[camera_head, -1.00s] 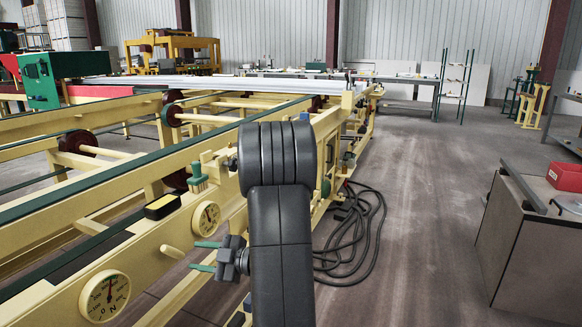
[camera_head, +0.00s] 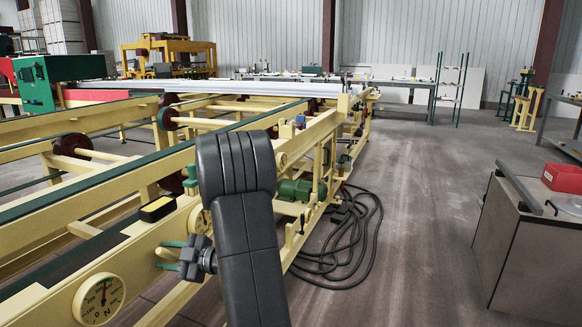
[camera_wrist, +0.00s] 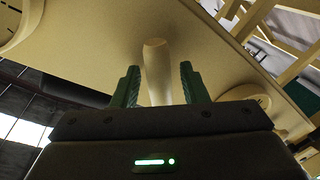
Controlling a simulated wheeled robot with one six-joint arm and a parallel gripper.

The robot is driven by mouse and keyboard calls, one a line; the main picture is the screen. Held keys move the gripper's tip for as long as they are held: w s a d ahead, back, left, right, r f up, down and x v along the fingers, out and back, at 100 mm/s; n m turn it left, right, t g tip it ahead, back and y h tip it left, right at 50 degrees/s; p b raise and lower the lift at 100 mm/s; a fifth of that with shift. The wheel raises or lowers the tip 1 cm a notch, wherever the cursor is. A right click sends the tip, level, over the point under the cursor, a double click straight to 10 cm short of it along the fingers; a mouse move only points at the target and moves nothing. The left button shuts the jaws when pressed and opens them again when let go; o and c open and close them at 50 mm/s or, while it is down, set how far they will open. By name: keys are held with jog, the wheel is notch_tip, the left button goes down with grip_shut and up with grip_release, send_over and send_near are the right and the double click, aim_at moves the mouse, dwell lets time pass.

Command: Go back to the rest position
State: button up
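My gripper (camera_head: 170,256) is at the side of the yellow machine frame in the head view, by a short cream lever handle (camera_head: 165,254). In the wrist view my gripper (camera_wrist: 158,86) has its two green fingers apart. The rounded cream handle (camera_wrist: 156,70) sticks out between them, with a visible gap on each side. Nothing is gripped. My black arm hides part of the frame and most of a dial (camera_head: 195,221) behind it.
The yellow frame (camera_head: 130,245) with a round gauge (camera_head: 98,299) fills the left. A black cable (camera_head: 350,235) lies on the floor beside it. A grey cabinet (camera_head: 510,240) with a red box (camera_head: 562,177) stands right. The floor (camera_head: 425,210) between is clear.

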jog(key=p+v, duration=0.1)
jog(key=v, duration=1.3)
jog(key=b+x, duration=0.1)
jog(key=x, duration=1.2)
jog(key=shift+a+f, duration=0.1)
jog(key=shift+a, duration=0.25)
jog(key=shift+w+a+b, duration=0.15)
jog(key=shift+a+b, duration=0.1)
jog(key=shift+b, duration=0.05)
jog(key=shift+d+n+t+h+b, duration=0.15)
jog(key=shift+n+t+h+b, duration=0.25)
jog(key=shift+n, duration=0.8)
jog(key=n+b, duration=0.2)
jog(key=n, duration=0.1)
jog(key=shift+n+t+h+b, duration=0.3)
jog(key=shift+n+b, duration=0.2)
jog(key=shift+n, duration=0.2)
